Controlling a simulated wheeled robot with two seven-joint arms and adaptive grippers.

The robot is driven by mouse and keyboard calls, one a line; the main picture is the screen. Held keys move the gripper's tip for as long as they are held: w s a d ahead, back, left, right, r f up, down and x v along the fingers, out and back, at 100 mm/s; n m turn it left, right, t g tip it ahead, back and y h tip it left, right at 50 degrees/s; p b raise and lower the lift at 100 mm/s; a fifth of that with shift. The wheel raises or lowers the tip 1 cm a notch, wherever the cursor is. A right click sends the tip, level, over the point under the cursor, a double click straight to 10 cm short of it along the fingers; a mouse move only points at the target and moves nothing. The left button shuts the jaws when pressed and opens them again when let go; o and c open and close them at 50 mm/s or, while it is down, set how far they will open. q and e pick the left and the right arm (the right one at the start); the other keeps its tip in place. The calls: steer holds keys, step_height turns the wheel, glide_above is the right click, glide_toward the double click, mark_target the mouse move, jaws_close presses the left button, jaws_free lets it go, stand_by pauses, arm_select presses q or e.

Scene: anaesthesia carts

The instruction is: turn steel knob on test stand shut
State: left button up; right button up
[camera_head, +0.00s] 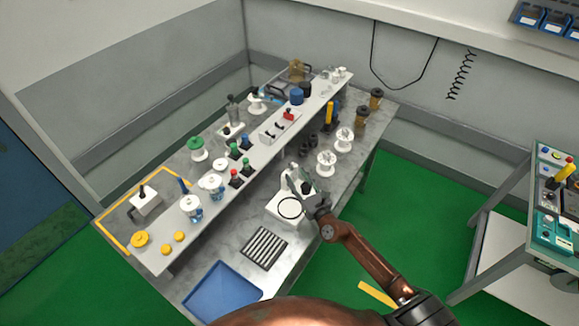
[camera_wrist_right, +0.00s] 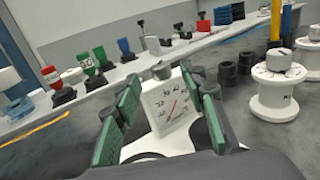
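The white test stand (camera_head: 284,208) stands on the steel bench, with a dark ring on its base. My right gripper (camera_head: 306,183) is at the stand's upper part. In the wrist view its green-padded fingers (camera_wrist_right: 165,112) are spread apart, one on each side of the panel, below the knob; contact cannot be told. The knob is not clear in the head view. My left gripper is out of view.
White spools (camera_head: 326,163) stand to the right of the stand, with dark rings (camera_wrist_right: 229,72) behind it. A raised shelf (camera_head: 253,163) carries colored bottles and switches. A striped grille (camera_head: 264,248) and blue tray (camera_head: 222,291) lie on the near bench. A cart (camera_head: 500,235) stands right.

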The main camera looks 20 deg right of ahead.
mark_target(292, 169)
steer(key=w, duration=0.6)
steer(key=shift+w, duration=0.25)
steer(key=shift+c, duration=0.6)
jaws_close()
